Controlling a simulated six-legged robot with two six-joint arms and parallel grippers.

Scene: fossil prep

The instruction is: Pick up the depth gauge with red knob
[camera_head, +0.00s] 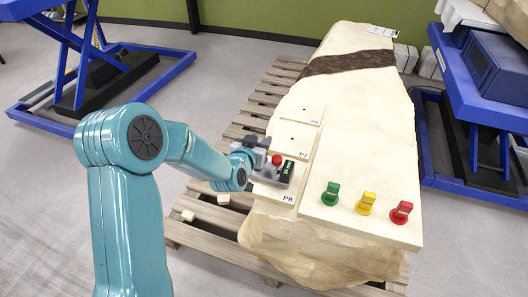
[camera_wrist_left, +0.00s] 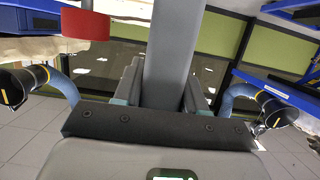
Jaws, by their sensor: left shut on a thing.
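The depth gauge (camera_head: 270,175) is a small grey device with a red knob (camera_head: 277,160) and a dark box with a green display (camera_head: 287,171). It is at the pad marked P8 (camera_head: 283,197), on the pale block. My left gripper (camera_head: 256,154) is shut on the gauge at its far left side; its fingertips are partly hidden. In the left wrist view a red cylinder (camera_wrist_left: 85,25), probably the knob, is at the upper left. I cannot tell whether the gauge touches the pad. My right gripper is out of view.
Pads P7 (camera_head: 291,142) and P6 (camera_head: 302,112) lie farther back. Green (camera_head: 331,194), yellow (camera_head: 366,203) and red (camera_head: 401,212) tags stand on the block's near right. The large pale block (camera_head: 355,110) rests on a wooden pallet (camera_head: 205,235). Blue lift tables flank it.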

